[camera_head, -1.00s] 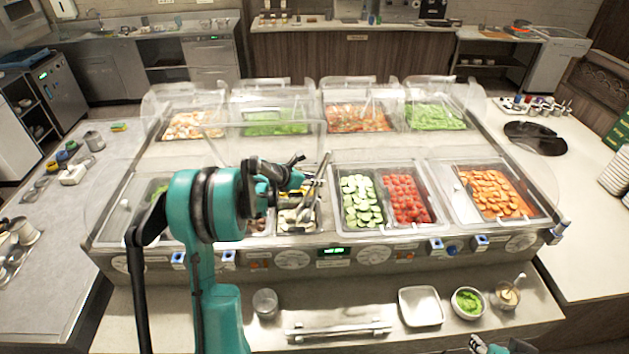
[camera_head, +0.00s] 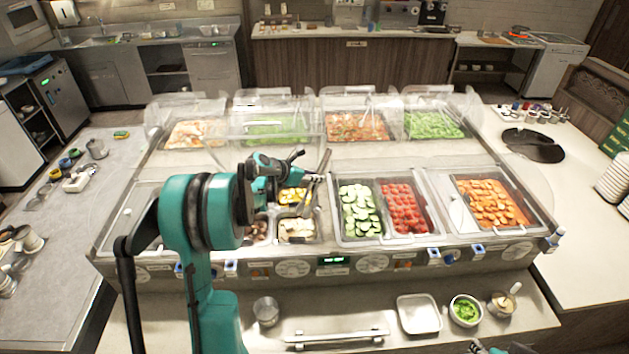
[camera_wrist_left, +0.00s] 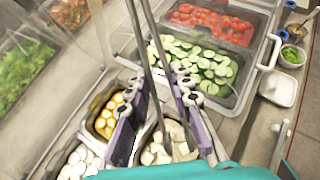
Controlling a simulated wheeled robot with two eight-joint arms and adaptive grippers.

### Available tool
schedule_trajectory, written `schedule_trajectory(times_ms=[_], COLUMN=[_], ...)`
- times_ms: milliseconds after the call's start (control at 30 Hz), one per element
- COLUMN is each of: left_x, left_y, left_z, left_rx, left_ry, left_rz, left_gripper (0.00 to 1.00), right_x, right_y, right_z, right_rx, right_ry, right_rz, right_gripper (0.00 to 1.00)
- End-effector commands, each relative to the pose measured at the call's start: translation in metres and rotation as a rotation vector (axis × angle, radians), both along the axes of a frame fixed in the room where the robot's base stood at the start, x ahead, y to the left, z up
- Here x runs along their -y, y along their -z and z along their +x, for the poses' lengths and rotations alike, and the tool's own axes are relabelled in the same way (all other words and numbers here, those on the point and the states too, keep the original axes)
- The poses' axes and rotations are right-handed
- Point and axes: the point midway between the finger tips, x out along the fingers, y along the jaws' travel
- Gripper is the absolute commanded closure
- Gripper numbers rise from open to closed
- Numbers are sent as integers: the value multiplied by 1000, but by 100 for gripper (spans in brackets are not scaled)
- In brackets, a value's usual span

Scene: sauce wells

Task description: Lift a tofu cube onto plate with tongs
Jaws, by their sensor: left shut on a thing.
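White tofu cubes (camera_head: 297,232) lie in a small well in the front row; they also show below my fingers in the left wrist view (camera_wrist_left: 160,150). My left gripper (camera_head: 299,168) is above the wells, shut on the metal tongs (camera_head: 318,178). In the left wrist view the tongs' two long arms (camera_wrist_left: 147,50) pass between my finger pads (camera_wrist_left: 160,105). The tongs slant down toward the tofu well; whether their tips hold a cube cannot be told. The white square plate (camera_head: 418,314) is on the front counter. My right gripper (camera_head: 492,348) barely shows at the bottom edge.
Wells of cucumber (camera_head: 359,210), tomato (camera_head: 404,207) and carrot (camera_head: 491,203) lie right of the tofu. Clear guards (camera_head: 270,108) stand over the back row. A metal cup (camera_head: 266,311), a long handle (camera_head: 335,336), a bowl of greens (camera_head: 465,310) and a sauce cup (camera_head: 500,304) line the front counter.

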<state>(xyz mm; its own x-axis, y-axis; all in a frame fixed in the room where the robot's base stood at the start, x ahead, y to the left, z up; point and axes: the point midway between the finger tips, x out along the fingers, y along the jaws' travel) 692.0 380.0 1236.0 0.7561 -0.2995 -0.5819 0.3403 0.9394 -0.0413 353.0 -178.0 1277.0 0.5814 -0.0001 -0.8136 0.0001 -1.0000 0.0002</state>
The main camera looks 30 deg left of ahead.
Motion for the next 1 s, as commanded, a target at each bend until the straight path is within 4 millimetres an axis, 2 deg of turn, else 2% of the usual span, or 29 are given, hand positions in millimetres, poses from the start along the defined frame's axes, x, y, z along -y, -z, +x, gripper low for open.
schedule_trajectory(times_ms=[100, 433, 1000], left_x=[0, 0, 0], left_y=[-18, -53, -57], left_z=[0, 0, 0], left_rx=[0, 0, 0], left_ry=[0, 0, 0], left_rz=[0, 0, 0], left_gripper=[100, 100, 100], right_x=[0, 0, 0], right_y=[-11, -30, -30], right_z=[0, 0, 0], right_rx=[0, 0, 0], right_ry=[0, 0, 0], right_rz=[0, 0, 0], right_gripper=[60, 60, 60])
